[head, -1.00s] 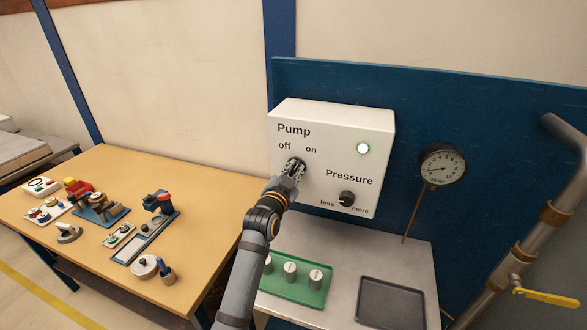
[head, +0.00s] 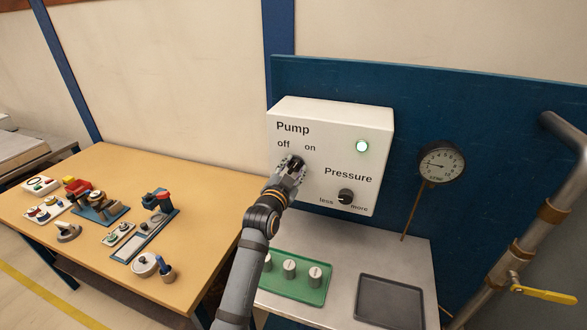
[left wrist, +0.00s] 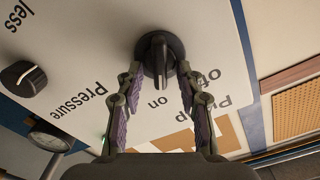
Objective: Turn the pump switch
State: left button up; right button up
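The pump switch (head: 297,161) is a black round knob with a raised bar on the white control box (head: 330,110), under the labels "off" and "on". In the left wrist view the switch (left wrist: 160,55) has its bar pointing toward the word "on". My left gripper (head: 293,170) is right in front of the switch. In the left wrist view its two fingers (left wrist: 160,72) are apart, one on each side of the bar, with gaps visible. A green lamp (head: 362,146) on the box is lit. My right gripper is not in view.
The pressure knob (head: 346,196) is lower right on the box. A gauge (head: 441,163) stands to the right, near a pipe with a yellow lever (head: 545,295). A green tray (head: 300,288) and a dark tray (head: 390,300) lie below. A wooden table (head: 130,185) holds parts.

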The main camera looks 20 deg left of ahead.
pick_arm(q)
jog(key=shift+s, duration=0.1)
jog(key=s, duration=1.1)
jog(key=shift+s+a, duration=0.2)
jog(key=shift+s, duration=0.2)
